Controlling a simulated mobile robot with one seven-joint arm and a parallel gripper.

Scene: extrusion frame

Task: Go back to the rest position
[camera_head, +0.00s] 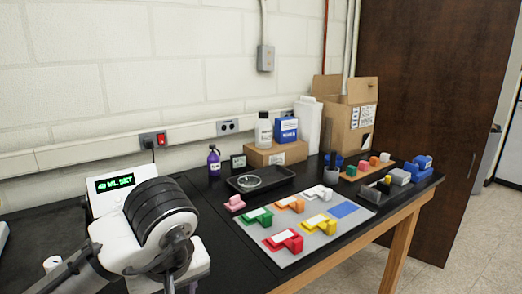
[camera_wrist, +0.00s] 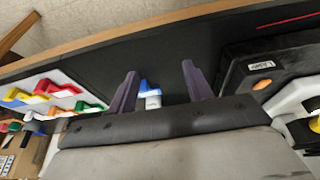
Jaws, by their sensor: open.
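My gripper (camera_wrist: 158,72) shows in the wrist view with its two purple-grey fingers spread apart and nothing held between them. A small blue and white object (camera_wrist: 149,90) shows in the gap between the fingers, against the black table top; I cannot tell how far below the fingers it is. In the head view I cannot make out the fingers. A white and black ribbed body at the lower left there hides part of the table.
The black table (camera_head: 230,240) carries a light mat (camera_head: 325,245) with red, yellow, green and orange blocks. Behind are a black tray (camera_head: 285,180), a purple bottle (camera_head: 214,160) and a cardboard box (camera_head: 350,115). A display unit (camera_head: 115,184) stands left. A black case (camera_wrist: 275,65) shows in the wrist view.

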